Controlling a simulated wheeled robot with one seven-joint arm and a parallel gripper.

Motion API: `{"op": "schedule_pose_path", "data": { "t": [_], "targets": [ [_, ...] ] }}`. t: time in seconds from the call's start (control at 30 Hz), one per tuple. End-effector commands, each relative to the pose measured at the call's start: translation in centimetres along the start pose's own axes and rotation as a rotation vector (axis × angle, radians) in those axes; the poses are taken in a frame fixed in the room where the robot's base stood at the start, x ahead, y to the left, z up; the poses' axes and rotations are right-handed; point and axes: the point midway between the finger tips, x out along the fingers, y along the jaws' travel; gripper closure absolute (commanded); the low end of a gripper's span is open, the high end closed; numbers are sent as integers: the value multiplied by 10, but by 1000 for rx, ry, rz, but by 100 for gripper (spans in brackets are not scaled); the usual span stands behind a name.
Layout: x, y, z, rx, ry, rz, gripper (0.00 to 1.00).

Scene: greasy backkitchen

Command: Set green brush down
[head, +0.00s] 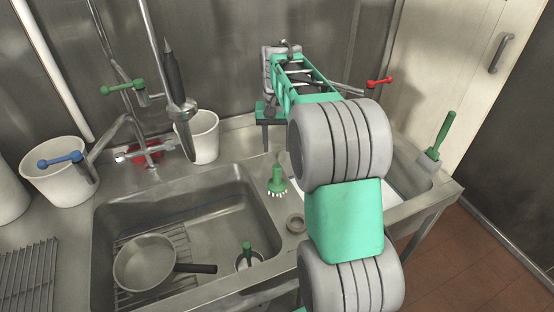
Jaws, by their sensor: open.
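A green brush (277,180) with pale bristles at its bottom appears upright on the steel strip between the two sink basins. I cannot tell for certain that its bristles touch the steel. My gripper (270,145) is open above and behind the brush, pointing down, and looks empty. My own arm partly hides the gripper, so its fingertips are hard to make out. A green-handled tool (441,138) leans at the right edge of the right basin.
The left basin (110,212) holds a frying pan (146,262) on a rack. White buckets (203,137) (60,190) and taps (137,128) stand behind. My arm covers much of the right basin (424,176).

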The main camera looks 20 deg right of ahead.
Motion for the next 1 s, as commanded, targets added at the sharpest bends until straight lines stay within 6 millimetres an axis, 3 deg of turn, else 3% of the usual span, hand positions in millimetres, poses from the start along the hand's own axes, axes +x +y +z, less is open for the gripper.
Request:
{"op": "schedule_pose_path", "data": {
  "t": [0.07, 0.17, 0.33, 0.4, 0.5, 0.57, 0.7, 1.0],
  "targets": [
    [-7, -2, 4, -8, 6, -1, 54],
    [-20, -11, 30, -52, 38, -6, 54],
    [-30, -31, 123, -206, 149, -27, 54],
    [-22, -34, 165, -273, 198, -37, 54],
    [-3, -33, 211, -351, 255, -49, 54],
    [7, -32, 230, -383, 279, -54, 54],
    [20, -31, 248, -417, 303, -59, 54],
    [21, -30, 248, -416, 301, -59, 54]
  ]
}}
